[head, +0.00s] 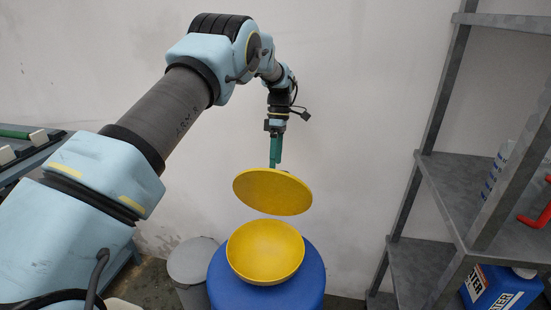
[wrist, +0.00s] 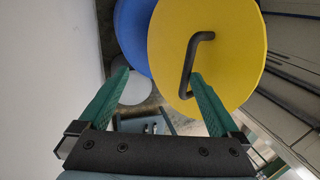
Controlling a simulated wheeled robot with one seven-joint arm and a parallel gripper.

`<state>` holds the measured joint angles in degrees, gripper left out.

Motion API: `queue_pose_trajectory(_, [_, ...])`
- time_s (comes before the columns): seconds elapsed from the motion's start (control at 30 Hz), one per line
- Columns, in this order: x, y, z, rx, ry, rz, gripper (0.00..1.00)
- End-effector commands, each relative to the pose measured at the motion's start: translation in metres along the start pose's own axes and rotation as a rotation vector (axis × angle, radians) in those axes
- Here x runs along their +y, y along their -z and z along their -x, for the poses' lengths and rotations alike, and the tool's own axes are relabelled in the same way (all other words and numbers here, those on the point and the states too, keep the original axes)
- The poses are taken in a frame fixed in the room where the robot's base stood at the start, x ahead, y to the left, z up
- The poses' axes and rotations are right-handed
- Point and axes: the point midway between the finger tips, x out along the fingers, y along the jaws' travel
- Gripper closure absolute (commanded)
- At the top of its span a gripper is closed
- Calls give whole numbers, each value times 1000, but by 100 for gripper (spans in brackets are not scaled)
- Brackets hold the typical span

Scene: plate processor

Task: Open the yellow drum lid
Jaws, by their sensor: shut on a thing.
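The round yellow lid (head: 272,192) is tilted and raised above a yellow bowl-shaped drum top (head: 265,255), with a clear gap between them. The open bowl sits on a blue drum (head: 312,285). My gripper (head: 275,165) is above the back of the lid, with its green fingers pointing down. In the wrist view, the yellow lid (wrist: 225,50) fills the upper right and carries a dark bent handle (wrist: 189,62). My gripper (wrist: 160,76) is shut on this handle, which lies against the right fingertip. The far side of the lid is hidden.
A grey metal shelf (head: 445,170) stands to the right, with a blue container (head: 495,288) low on it. A grey round bin (head: 193,260) stands left of the drum. A plain wall (head: 340,100) is behind.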

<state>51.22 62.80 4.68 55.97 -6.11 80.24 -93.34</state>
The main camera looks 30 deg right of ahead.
Motion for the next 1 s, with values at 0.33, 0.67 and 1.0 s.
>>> queue_pose_trajectory(0.33, [-1, -1, 44, -2, -4, -2, 55])
queue_pose_trajectory(0.67, [-6, 0, 75, -2, -7, -1, 55])
queue_pose_trajectory(1.0, [-6, 1, 76, -1, -7, 0, 55])
